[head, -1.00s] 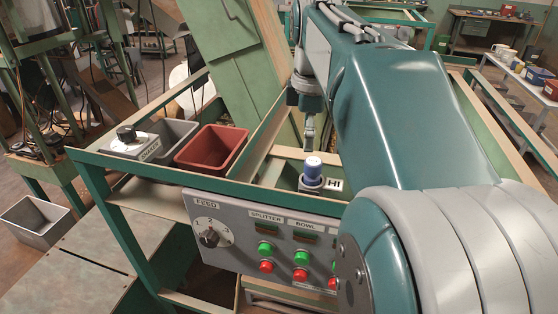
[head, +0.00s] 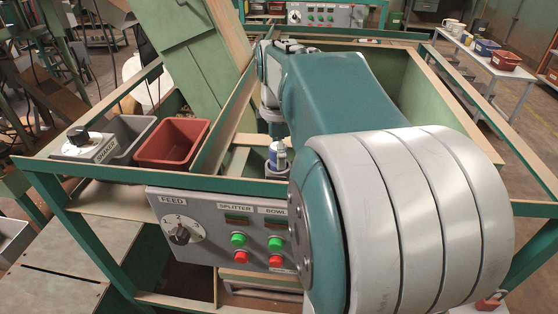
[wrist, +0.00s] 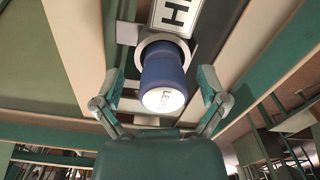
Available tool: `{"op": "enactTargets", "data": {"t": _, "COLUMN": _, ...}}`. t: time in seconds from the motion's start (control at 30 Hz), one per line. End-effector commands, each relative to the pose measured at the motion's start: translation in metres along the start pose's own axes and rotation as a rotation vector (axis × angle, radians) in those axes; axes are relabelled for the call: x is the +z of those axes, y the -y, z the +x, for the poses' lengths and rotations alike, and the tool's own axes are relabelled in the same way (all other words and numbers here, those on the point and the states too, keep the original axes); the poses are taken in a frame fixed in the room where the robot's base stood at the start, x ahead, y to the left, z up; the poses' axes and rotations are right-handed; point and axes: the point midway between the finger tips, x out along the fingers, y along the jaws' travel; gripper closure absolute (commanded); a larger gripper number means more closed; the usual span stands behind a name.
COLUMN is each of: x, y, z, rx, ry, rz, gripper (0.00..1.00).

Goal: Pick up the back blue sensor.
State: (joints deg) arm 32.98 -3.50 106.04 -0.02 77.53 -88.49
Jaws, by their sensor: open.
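One blue sensor (head: 277,157) stands in a holder behind the control panel in the head view, partly hidden by my arm. In the wrist view the blue sensor (wrist: 163,78) has a dark blue body and a white lettered end facing the camera. It sits in a grey round collar next to a white plate with a black H. My gripper (wrist: 160,88) is open in the wrist view, with one finger on each side of the sensor and a gap on both sides. My arm mostly hides the gripper in the head view. No second blue sensor is visible.
A grey control panel (head: 222,228) with a dial and buttons hangs on the green frame in front. A red bin (head: 172,144), a grey bin (head: 130,132) and a shaker knob box (head: 86,146) stand at left. A sloping green chute (head: 188,62) rises behind.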

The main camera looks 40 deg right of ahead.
Motion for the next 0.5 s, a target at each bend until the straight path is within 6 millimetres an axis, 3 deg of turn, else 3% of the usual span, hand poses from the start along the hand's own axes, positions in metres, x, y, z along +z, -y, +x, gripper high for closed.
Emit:
{"op": "enactTargets", "data": {"t": 0.27, "x": 0.0001, "y": -0.0004, "z": 0.0037, "rx": 0.002, "ry": 0.000, "rz": 0.000, "gripper": 0.07}}
{"op": "enactTargets", "data": {"t": 0.47, "x": 0.0002, "y": -0.0005, "z": 0.0037, "rx": 0.001, "ry": 0.000, "rz": 0.000, "gripper": 0.97}}
{"op": "enactTargets", "data": {"t": 0.5, "x": 0.0002, "y": -0.0004, "z": 0.0038, "rx": 0.001, "ry": 0.000, "rz": 0.000, "gripper": 1.00}}
